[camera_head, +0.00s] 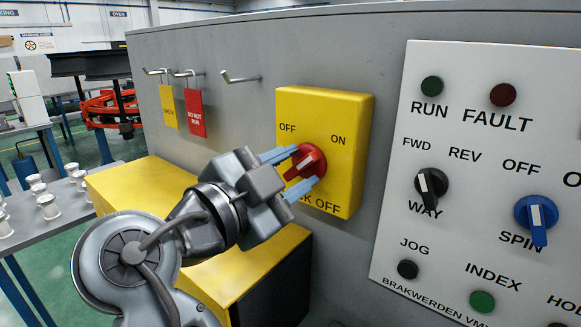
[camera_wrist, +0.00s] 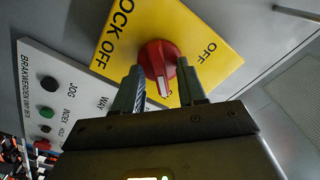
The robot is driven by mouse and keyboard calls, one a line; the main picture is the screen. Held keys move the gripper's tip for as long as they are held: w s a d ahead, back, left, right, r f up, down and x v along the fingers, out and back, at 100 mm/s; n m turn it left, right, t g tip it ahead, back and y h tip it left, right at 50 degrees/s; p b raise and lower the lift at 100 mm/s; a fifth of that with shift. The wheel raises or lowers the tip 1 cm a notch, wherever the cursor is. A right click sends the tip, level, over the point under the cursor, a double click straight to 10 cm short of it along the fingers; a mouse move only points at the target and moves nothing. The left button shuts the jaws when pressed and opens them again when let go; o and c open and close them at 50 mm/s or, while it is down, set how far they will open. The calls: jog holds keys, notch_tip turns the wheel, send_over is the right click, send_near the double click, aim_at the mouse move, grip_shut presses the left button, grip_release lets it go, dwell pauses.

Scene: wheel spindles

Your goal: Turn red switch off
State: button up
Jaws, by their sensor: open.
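The red rotary switch (camera_head: 310,157) sits on a yellow plate (camera_head: 348,180) marked OFF at upper left and ON at upper right. Its bar lies slanted, with a pale mark; which label it points at is hard to tell. My gripper (camera_head: 305,168) is open at the switch, with one blue finger at its upper left and one below. In the wrist view, the red switch (camera_wrist: 157,60) shows between the tips of my gripper (camera_wrist: 161,76), its pale mark pointing down in the picture. Contact with the fingers cannot be told. My lower finger hides part of the LOCK OFF lettering.
A white control panel (camera_head: 458,150) with knobs and buttons is right of the yellow plate. Hooks on the grey wall at left hold a yellow tag (camera_head: 169,106) and a red tag (camera_head: 195,113). A yellow-topped cabinet (camera_head: 135,185) stands below my arm.

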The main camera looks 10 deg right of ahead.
grip_shut()
dwell(0.3)
jog(key=shift+n, duration=0.3)
jog(key=n, duration=0.3)
jog(key=shift+n+b, duration=0.3)
jog(key=n+p, duration=0.1)
jog(key=n, duration=0.3)
jog(key=n+p, duration=0.3)
jog(key=n, duration=0.2)
jog(key=shift+r+n, duration=0.1)
jog(key=shift+n, duration=0.3)
jog(key=shift+n+p, duration=1.5)
jog(key=shift+n, duration=0.4)
jog(key=shift+f, duration=0.2)
